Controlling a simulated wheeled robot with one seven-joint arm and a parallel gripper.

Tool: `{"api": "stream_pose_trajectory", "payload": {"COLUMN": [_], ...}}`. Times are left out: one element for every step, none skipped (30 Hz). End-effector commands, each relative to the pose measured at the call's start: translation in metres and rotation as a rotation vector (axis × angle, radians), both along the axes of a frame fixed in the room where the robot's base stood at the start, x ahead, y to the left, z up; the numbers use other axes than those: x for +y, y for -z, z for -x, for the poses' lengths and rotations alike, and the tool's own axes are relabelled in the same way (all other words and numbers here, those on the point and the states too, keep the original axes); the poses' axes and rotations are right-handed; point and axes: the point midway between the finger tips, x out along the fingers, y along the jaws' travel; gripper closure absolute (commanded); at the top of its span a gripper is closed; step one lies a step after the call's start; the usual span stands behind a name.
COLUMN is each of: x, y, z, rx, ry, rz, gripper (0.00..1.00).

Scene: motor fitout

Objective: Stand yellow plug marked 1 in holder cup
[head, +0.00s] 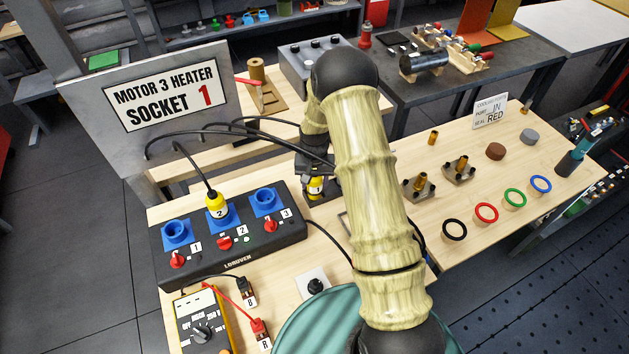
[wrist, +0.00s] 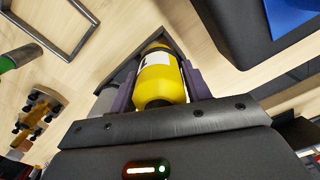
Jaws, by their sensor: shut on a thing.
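My gripper (head: 316,178) is shut on the yellow plug marked 1 (head: 315,188), near the table's middle beside the socket box. In the wrist view the plug (wrist: 160,78) sits between my two purple fingers, with its dark end towards the camera. A dark square base (head: 327,197) shows under and beside the plug in the head view. A grey part (wrist: 118,79) shows behind the plug in the wrist view. I cannot tell whether these belong to the holder cup, or whether the plug touches or enters it. A black cable runs from the plug area to the sign board.
The black box (head: 250,246) has three blue sockets; a yellow plug marked 2 (head: 217,207) stands in the middle one. A multimeter (head: 203,322) lies in front. A metal frame (wrist: 62,28) is near the plug. Coloured rings and brass fittings (head: 458,168) are on the right.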

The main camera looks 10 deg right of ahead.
Motion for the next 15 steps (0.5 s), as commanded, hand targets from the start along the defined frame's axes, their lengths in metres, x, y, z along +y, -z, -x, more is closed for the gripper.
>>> {"api": "stream_pose_trajectory", "payload": {"x": [0.0, 0.0, 0.0, 0.0, 0.0, 0.0, 0.0, 0.0, 0.0001, 0.0001, 0.0001, 0.0001, 0.0001, 0.0001, 0.0001], "y": [0.0016, 0.0022, 0.003, 0.0036, 0.0042, 0.005, 0.0056, 0.0062, 0.007, 0.0076, 0.0082, 0.009, 0.0096, 0.0102, 0.011], "z": [-0.0002, -0.0002, -0.0002, -0.0002, -0.0002, -0.0002, -0.0002, -0.0002, -0.0002, -0.0002, -0.0002, -0.0002, -0.0002, -0.0002, -0.0002], "rx": [-0.001, -0.001, -0.001, -0.001, -0.001, -0.001, -0.001, -0.001, -0.001, -0.001, -0.001, -0.001, -0.001, -0.001, -0.001], "ry": [0.0, 0.0, 0.0, 0.0, 0.0, 0.0, 0.0, 0.0, 0.0, 0.0, 0.0, 0.0, 0.0, 0.0, 0.0], "rz": [0.0, 0.0, 0.0, 0.0, 0.0, 0.0, 0.0, 0.0, 0.0, 0.0, 0.0, 0.0, 0.0, 0.0, 0.0], "gripper": [0.78, 0.78, 0.78, 0.78, 0.78, 0.78, 0.78, 0.78, 0.78, 0.78, 0.78, 0.78, 0.78, 0.78, 0.78]}}
